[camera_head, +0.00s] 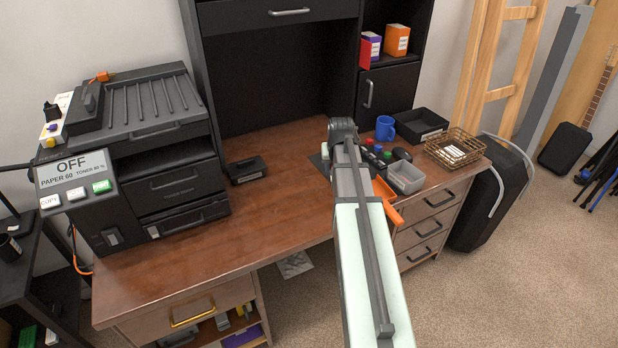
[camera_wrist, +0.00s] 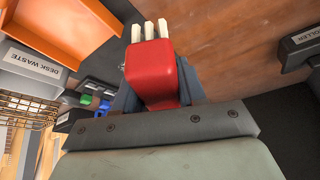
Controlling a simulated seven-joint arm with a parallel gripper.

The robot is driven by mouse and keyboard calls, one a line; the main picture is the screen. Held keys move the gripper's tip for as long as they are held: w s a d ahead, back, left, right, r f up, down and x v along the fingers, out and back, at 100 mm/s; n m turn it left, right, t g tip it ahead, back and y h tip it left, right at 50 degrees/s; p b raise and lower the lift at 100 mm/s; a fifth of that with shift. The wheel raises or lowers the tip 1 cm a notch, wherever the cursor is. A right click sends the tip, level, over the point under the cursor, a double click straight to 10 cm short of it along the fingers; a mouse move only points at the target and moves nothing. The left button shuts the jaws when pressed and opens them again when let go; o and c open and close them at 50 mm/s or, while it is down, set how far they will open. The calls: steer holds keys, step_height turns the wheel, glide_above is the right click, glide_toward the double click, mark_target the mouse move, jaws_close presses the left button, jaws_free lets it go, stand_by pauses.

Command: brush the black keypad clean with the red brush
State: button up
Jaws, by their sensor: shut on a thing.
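My gripper (camera_wrist: 160,95) is shut on the red brush (camera_wrist: 153,72), whose dark jaws sit on either side of its red body. Its pale bristles (camera_wrist: 150,30) point away from my gripper, above the brown desk. In the head view, my gripper's tip and the brush are hidden behind my arm. A small dark object with red and green parts (camera_head: 375,150) lies on the right side of the desk; it may be the black keypad, but it is too small to be sure. Dark pieces with green and blue parts also show at left in the wrist view (camera_wrist: 93,101).
An orange tray (camera_head: 384,190), a grey bin (camera_head: 406,178), a blue mug (camera_head: 385,128), a black tray (camera_head: 421,125) and a wire basket (camera_head: 470,143) crowd the right side. A labelled black holder (camera_head: 247,170) stands at left centre. The desk's front middle (camera_head: 270,220) is clear.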

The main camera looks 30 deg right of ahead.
steer(key=w+d+f+m, duration=0.1)
steer(key=w+d, duration=0.2)
steer(key=d, duration=0.5)
steer(key=w+d, duration=0.4)
steer(key=d, duration=0.5)
steer(key=w+d+n+y, duration=0.2)
steer(key=w+d+n, duration=0.2)
steer(key=w+n, duration=0.3)
steer(key=shift+w+d, duration=0.35)
steer(key=shift+w, duration=0.9)
steer(key=shift+f, duration=1.05)
step_height(320, 180, down, 3)
steer(key=shift+r, duration=0.15)
steer(key=shift+s+f, duration=0.3)
steer(key=shift+s, duration=0.9)
steer(key=shift+f, duration=0.9)
